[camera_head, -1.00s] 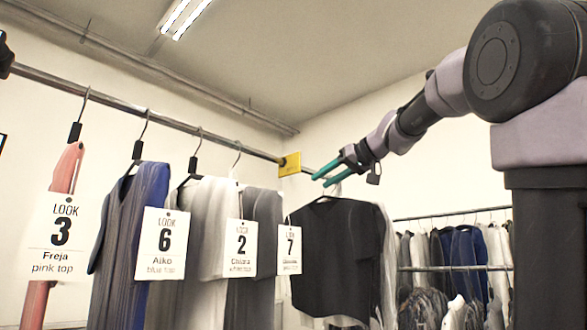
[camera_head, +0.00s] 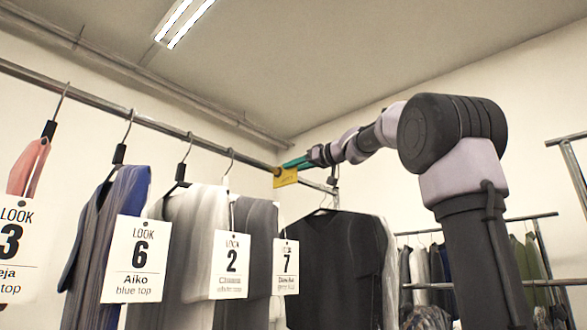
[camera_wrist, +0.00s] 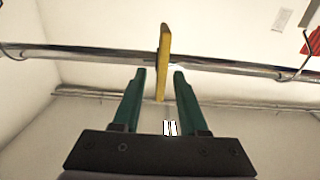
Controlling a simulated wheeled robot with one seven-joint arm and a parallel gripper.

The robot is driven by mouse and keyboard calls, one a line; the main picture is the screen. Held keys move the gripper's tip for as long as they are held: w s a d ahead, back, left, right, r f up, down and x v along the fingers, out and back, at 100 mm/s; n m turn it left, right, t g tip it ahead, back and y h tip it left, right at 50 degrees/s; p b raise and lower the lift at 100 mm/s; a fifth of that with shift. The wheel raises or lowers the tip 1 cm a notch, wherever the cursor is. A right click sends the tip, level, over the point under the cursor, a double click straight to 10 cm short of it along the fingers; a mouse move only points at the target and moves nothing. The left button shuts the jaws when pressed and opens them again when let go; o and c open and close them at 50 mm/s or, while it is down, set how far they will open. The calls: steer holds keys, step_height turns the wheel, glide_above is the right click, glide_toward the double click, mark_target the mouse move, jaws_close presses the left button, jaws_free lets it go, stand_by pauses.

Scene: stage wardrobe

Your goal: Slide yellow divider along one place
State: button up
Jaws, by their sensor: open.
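The yellow divider (camera_head: 286,177) hangs on the metal rail, just past the garment tagged 7 and before the black top. In the wrist view the divider (camera_wrist: 163,60) stands edge-on, crossing the rail. My gripper (camera_head: 290,165) reaches in from the right, its green fingers at the divider. The fingertips sit just below the rail (camera_wrist: 100,53).
Garments tagged 3 (camera_head: 15,245), 6 (camera_head: 137,260), 2 (camera_head: 230,265) and 7 (camera_head: 285,267) hang left of the divider. A black top (camera_head: 340,265) hangs to its right, below my arm. Another clothes rack (camera_head: 430,285) stands behind at right. A hanger hook (camera_wrist: 308,50) shows at right in the wrist view.

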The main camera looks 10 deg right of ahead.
steer(key=shift+w+a, duration=0.25)
steer(key=shift+w, duration=0.05)
jaws_close()
stand_by(1.3)
